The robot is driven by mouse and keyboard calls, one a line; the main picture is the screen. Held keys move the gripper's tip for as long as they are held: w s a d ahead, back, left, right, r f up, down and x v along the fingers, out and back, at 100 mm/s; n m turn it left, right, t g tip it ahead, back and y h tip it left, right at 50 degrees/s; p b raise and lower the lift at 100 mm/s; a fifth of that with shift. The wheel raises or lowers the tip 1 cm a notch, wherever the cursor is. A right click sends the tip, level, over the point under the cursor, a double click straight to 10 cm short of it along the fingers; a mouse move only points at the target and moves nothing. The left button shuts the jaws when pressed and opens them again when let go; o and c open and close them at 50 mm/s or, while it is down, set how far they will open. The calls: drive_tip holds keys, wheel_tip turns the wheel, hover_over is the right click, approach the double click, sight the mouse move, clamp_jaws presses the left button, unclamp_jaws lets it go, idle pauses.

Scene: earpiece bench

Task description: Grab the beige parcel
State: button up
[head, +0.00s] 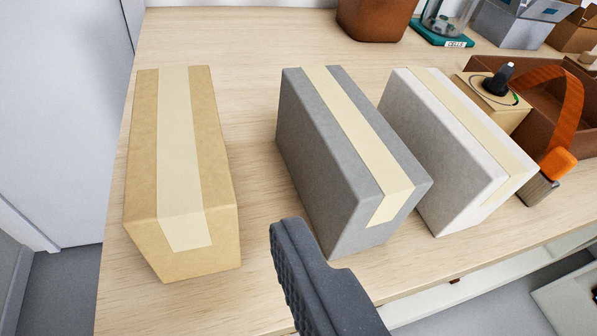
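The beige parcel (144,150) stands on the left of the wooden bench, a tan box with a cream tape strip over its top and down its near end. My gripper (300,265) shows as one dark grey finger with a ridged side, low in the middle of the head view. It is to the right of the beige parcel and apart from it in the picture, in front of the grey parcel. No other finger shows, so its opening cannot be seen. I see nothing held at this finger.
A grey parcel (320,150) and an off-white parcel (440,140) stand to the right, both taped. Bare wood separates the beige and grey parcels.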

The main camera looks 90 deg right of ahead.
sight(171, 152)
drive_tip(key=b+x, duration=0.1)
drive_tip(key=x, duration=0.7)
drive_tip(key=shift+d+f, duration=0.15)
drive_tip(key=shift+d, duration=0.05)
drive_tip(key=x, duration=0.4)
drive_tip(key=shift+s+d+f+b, duration=0.2)
drive_tip(key=shift+s+f+b, duration=0.1)
drive_tip(key=shift+f+b, duration=0.05)
drive_tip(key=shift+w+d+f, duration=0.2)
drive_tip(key=shift+w+d, duration=0.05)
drive_tip(key=shift+d, duration=0.15)
drive_tip(key=c, duration=1.2)
